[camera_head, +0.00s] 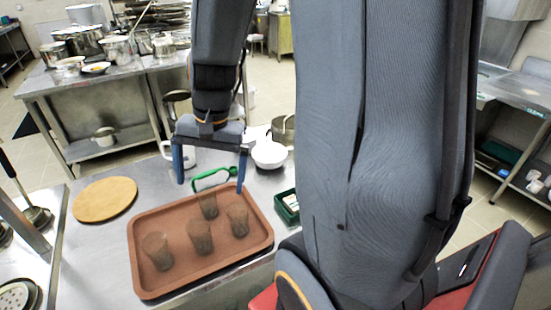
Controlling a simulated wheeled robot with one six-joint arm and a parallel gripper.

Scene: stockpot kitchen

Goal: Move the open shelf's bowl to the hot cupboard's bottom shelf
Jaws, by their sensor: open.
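My gripper (211,187) is open, pointing down above the far edge of a brown tray on the steel counter. I cannot tell whether this is the bowl of the task. No open shelf holding a bowl and no hot cupboard can be made out for sure.
The brown tray (143,279) holds several tumblers. A green-handled tool (212,179), a white mug (183,156), a round wooden board (105,199), a metal pot (283,130) and a green box (287,207) surround it. A pot-laden table (140,69) stands behind.

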